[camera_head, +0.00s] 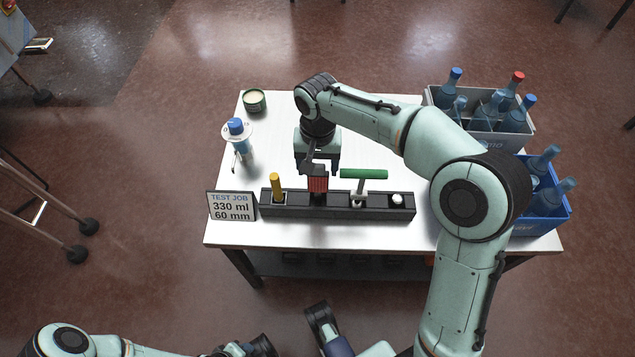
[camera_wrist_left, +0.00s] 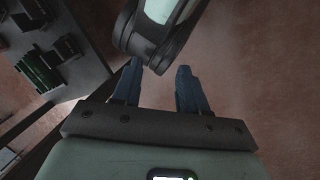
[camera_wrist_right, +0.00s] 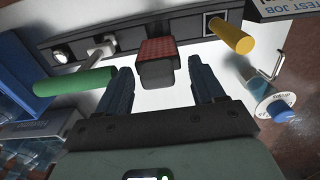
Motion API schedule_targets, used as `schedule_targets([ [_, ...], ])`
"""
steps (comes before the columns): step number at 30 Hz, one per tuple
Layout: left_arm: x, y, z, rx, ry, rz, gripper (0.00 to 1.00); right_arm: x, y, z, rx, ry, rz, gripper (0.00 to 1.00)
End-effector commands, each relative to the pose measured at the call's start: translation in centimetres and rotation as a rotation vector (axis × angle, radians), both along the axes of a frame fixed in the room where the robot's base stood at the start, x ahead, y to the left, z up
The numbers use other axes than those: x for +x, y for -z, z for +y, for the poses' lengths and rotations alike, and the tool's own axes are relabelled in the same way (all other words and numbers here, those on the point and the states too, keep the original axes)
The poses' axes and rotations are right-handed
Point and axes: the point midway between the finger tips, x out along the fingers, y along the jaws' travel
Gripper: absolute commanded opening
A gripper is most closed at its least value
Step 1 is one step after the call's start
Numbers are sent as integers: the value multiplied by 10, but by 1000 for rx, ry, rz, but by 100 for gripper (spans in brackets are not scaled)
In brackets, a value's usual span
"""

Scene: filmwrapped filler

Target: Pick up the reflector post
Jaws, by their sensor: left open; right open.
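The reflector post, with a red gridded face and a black head, stands in a slot of the black rack (camera_head: 339,212). Its red face (camera_head: 317,184) shows below my right gripper in the head view. In the right wrist view the reflector post (camera_wrist_right: 158,52) lies ahead, between the lines of the two fingers. My right gripper (camera_head: 318,166) is open and empty, pointing down just above and behind the rack. Its fingers (camera_wrist_right: 160,68) appear apart from the post. My left gripper (camera_wrist_left: 158,68) is open and empty, away from the table.
The rack also holds a yellow rod (camera_head: 276,186), a green T-handle (camera_head: 364,174) and a white knob (camera_head: 397,199). A sign (camera_head: 231,206) stands at its left. A blue-capped bottle (camera_head: 237,128) and jar (camera_head: 255,98) are at left; bottle crates (camera_head: 546,226) at right.

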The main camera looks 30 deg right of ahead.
Motion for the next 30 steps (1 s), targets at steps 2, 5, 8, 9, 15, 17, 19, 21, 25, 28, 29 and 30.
schedule_targets([
  [2, 8, 10, 4, 11, -10, -21, 43, -5, 17, 1, -1, -1, 3, 68],
  [5, 16, 14, 8, 20, -18, -40, 43, -5, 30, 1, 0, 0, 2, 68],
  [8, 20, 16, 10, 26, -22, -51, 43, -5, 36, 1, 0, 0, 2, 68],
  [9, 20, 16, 10, 26, -23, -53, 43, -6, 37, 2, 1, 0, 1, 68],
  [15, 20, 15, 10, 26, -23, -53, 43, -5, 36, 2, 1, 0, -1, 68],
  [17, 20, 15, 10, 26, -23, -53, 43, -5, 36, 1, 1, 0, -1, 52],
  [19, 20, 15, 10, 26, -22, -52, 43, -5, 36, 1, 1, 0, 1, 29],
  [21, 20, 15, 10, 26, -22, -52, 43, -5, 36, 1, 1, 0, -1, 22],
  [25, 20, 15, 10, 26, -21, -51, 43, -5, 36, 1, 1, 0, -1, 22],
  [28, 20, 15, 10, 25, -21, -52, 43, -5, 35, 1, 1, 0, -1, 22],
  [29, 19, 15, 9, 24, -21, -51, 43, -5, 34, 1, 1, 0, -1, 22],
  [30, 19, 14, 9, 24, -21, -49, 43, -5, 33, 1, 0, 0, -1, 22],
])
